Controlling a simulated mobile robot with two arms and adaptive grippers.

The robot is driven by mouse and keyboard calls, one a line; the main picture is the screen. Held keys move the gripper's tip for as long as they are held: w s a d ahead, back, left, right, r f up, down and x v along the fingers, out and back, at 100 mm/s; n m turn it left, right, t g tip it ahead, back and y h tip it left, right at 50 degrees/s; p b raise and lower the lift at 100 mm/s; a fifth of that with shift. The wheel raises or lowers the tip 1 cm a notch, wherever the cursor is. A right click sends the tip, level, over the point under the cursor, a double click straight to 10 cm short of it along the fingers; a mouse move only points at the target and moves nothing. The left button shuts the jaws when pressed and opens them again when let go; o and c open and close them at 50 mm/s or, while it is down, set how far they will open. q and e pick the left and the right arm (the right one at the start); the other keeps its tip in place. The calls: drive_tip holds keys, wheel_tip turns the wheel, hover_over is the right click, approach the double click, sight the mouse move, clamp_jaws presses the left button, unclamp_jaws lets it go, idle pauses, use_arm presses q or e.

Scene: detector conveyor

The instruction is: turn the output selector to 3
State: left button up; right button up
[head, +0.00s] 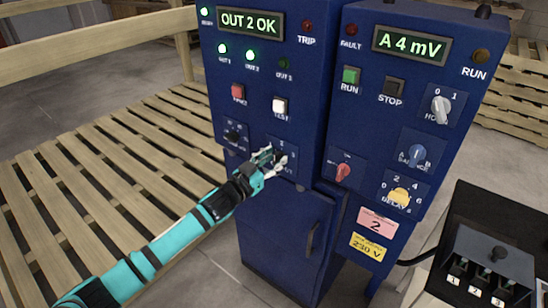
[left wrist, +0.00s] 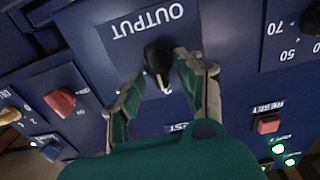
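The output selector (left wrist: 157,62) is a black knob with a white pointer under the word OUTPUT, upside down in the left wrist view. In the head view my left gripper hides it on the left blue cabinet (head: 228,115). My left gripper (head: 274,158) is at the panel with its fingers apart. In the left wrist view its fingers stand on either side of the knob, with a visible gap on the left; I cannot tell if the right finger touches. The display (head: 250,22) reads OUT 2 OK. The OUT 3 lamp (head: 284,62) is dark. My right gripper is not in view.
A white TEST button (head: 279,106), a red RESET button (head: 238,91) and a black dial (head: 234,135) are close to my gripper. The right blue cabinet (head: 462,80) has a red knob (head: 343,172) near the gap between them. Wooden pallets (head: 120,170) lie at left.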

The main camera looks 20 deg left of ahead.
use_arm(q)
drive_tip(key=shift+w, duration=0.15)
drive_tip(key=shift+r, duration=0.1)
clamp_jaws()
drive_tip(key=shift+m, duration=0.3)
drive_tip(key=shift+d+m, duration=0.1)
drive_tip(key=shift+m, duration=0.8)
drive_tip(key=m, duration=0.3)
drive_tip(key=shift+d+m+p, duration=0.15)
drive_tip(key=shift+m+p, duration=0.15)
drive_tip(key=shift+p, duration=0.1)
drive_tip(key=m, duration=0.5)
drive_tip(key=shift+s+d+m, duration=0.2)
drive_tip(key=shift+m, duration=0.2)
